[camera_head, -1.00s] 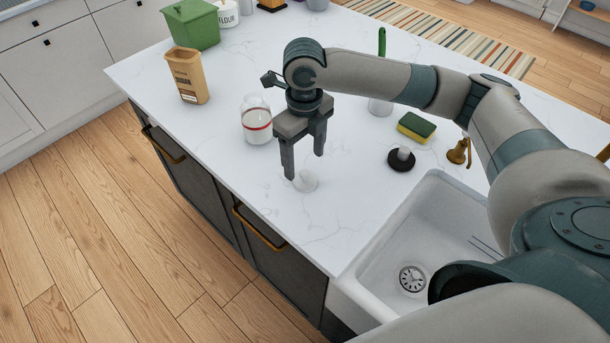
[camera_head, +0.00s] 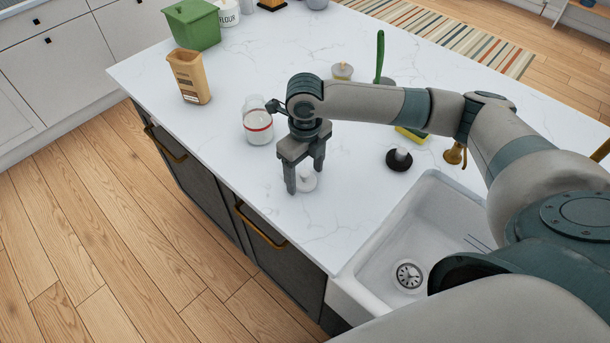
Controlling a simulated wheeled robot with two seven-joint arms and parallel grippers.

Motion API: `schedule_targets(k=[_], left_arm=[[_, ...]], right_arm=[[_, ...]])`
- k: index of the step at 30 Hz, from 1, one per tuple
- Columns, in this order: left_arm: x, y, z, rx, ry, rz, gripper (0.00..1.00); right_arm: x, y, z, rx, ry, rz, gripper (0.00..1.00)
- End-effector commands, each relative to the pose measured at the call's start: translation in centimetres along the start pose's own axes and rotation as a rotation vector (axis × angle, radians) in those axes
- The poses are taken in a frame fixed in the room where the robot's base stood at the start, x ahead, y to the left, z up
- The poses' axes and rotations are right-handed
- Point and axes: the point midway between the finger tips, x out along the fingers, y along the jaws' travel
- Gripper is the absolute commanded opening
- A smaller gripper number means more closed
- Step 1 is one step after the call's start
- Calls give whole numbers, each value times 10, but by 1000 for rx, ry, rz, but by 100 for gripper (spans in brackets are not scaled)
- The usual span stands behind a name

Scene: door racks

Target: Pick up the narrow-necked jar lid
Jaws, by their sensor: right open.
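A small pale lid with a knob (camera_head: 308,183) lies on the white countertop, partly hidden by my right gripper. My right gripper (camera_head: 304,179) points down over it with its two fingers apart. The fingers are low, one on each side of the lid as seen from here. I cannot tell whether they touch it. A clear jar with a red band and white contents (camera_head: 258,128) stands open just to the left of the gripper. My left gripper is not in view.
A brown paper container (camera_head: 189,78) and a green bin (camera_head: 193,25) stand at the back left. The sink (camera_head: 388,255) is at front right. The counter's front left is clear.

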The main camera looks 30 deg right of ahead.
Motion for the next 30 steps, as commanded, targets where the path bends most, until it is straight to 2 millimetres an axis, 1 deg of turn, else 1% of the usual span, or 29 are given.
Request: schedule_targets(k=[3,15,16,17,18,21,30], left_arm=[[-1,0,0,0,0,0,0],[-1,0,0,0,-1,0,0],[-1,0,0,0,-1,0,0],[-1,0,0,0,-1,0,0],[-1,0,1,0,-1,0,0],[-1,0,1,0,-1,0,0],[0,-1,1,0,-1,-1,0]], right_arm=[[3,0,0,-1,-1,0,66],[3,0,0,0,-1,-1,66],[3,0,0,0,-1,-1,62],[3,0,0,0,-1,-1,54],[3,0,0,0,-1,-1,45],[3,0,0,0,-1,-1,23],[2,0,0,0,-1,-1,23]])
